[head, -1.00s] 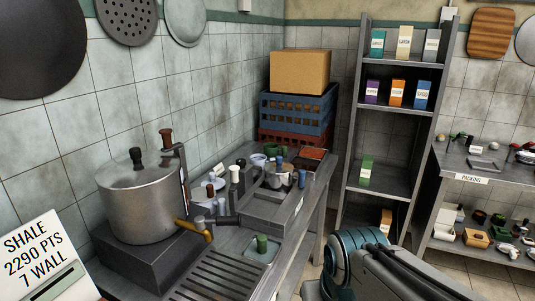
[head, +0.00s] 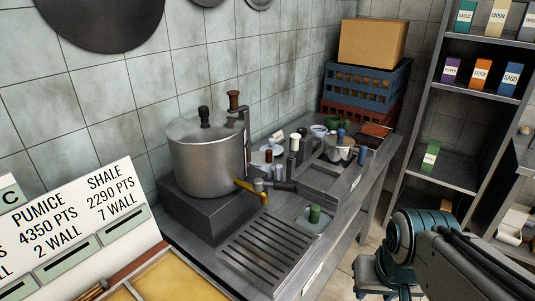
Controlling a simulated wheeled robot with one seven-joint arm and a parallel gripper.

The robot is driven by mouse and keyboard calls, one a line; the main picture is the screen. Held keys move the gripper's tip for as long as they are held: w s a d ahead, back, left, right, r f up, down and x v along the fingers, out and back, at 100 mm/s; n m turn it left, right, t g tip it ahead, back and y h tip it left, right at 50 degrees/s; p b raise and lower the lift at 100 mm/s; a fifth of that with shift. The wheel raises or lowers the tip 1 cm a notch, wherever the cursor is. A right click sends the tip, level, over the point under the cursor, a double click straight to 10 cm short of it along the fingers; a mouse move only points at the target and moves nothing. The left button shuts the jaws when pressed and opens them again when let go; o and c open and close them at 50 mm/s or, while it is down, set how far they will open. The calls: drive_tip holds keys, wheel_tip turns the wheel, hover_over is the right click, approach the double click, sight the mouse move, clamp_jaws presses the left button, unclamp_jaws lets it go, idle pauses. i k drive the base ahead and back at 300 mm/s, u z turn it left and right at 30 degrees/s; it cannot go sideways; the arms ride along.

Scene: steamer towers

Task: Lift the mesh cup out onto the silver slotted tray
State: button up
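I cannot make out a mesh cup for certain. A lidded steel pot (head: 207,158) stands on a dark block (head: 212,208) against the wall; its inside is hidden. A small silver vessel (head: 340,148) sits farther back on the counter, too small to tell whether it is mesh. The slotted tray (head: 265,252), grey with parallel slots, lies in front of the pot and looks empty. My arm (head: 455,255) is at the lower right, apart from the counter; I cannot pick out its gripper fingers.
A yellow-handled tap or valve (head: 252,190) juts from the pot toward the slotted tray. Several small vessels crowd the counter behind. Price signs (head: 75,215) stand at front left; a shelf rack (head: 455,120) is right.

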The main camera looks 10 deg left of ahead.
sight(260, 159)
drive_tip(key=z, duration=1.15)
drive_tip(key=i, duration=2.2)
drive_tip(key=u, duration=3.6)
drive_tip(key=i, duration=0.5)
drive_tip(key=u, duration=0.1)
